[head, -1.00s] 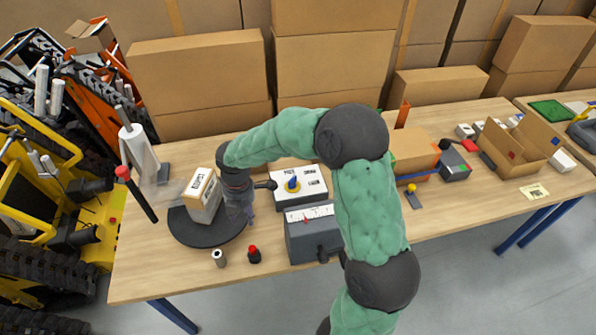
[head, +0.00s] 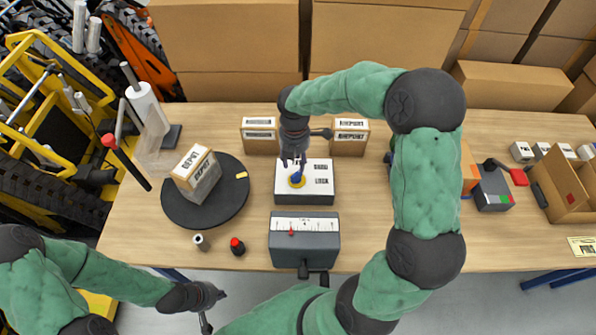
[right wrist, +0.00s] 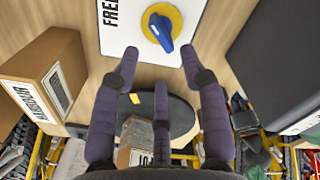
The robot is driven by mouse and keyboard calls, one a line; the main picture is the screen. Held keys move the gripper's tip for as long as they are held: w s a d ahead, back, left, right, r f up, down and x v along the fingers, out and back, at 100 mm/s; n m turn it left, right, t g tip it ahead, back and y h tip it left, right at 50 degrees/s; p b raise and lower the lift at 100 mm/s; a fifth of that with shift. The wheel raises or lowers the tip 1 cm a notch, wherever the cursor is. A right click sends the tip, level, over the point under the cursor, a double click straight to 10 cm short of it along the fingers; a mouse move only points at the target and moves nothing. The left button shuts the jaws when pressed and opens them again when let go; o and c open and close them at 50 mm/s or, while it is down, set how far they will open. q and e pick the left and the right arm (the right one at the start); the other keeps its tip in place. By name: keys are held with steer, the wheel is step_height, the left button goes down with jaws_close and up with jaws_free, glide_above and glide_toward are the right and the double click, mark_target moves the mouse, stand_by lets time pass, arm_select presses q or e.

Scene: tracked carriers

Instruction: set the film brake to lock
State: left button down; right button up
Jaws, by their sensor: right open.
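I cannot tell which label the knob points to. In the right wrist view the blue knob (right wrist: 161,33) and yellow disc lie just beyond the fingertips, with FREE print to the left. My right gripper (head: 292,160) is over the box and hides part of its top. In the right wrist view, my right gripper (right wrist: 159,60) has its fingers apart with nothing between them. My left gripper (head: 206,312) is low at the left, away from the box.
A black turntable (head: 230,205) holds a carton (head: 197,175). A white film roll (head: 148,108) stands behind it. Two cartons (head: 261,136) (head: 349,137) stand behind the brake. A grey gauge box (head: 304,245) sits in front. A red-topped bottle (head: 237,246) and small cylinder (head: 200,241) stand nearby.

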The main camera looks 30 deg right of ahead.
mark_target(296, 173)
step_height(296, 173, down, 7)
steer(key=shift+d+f+b, duration=0.1)
steer(key=shift+f+b, duration=0.1)
steer(key=shift+b, duration=0.55)
jaws_close()
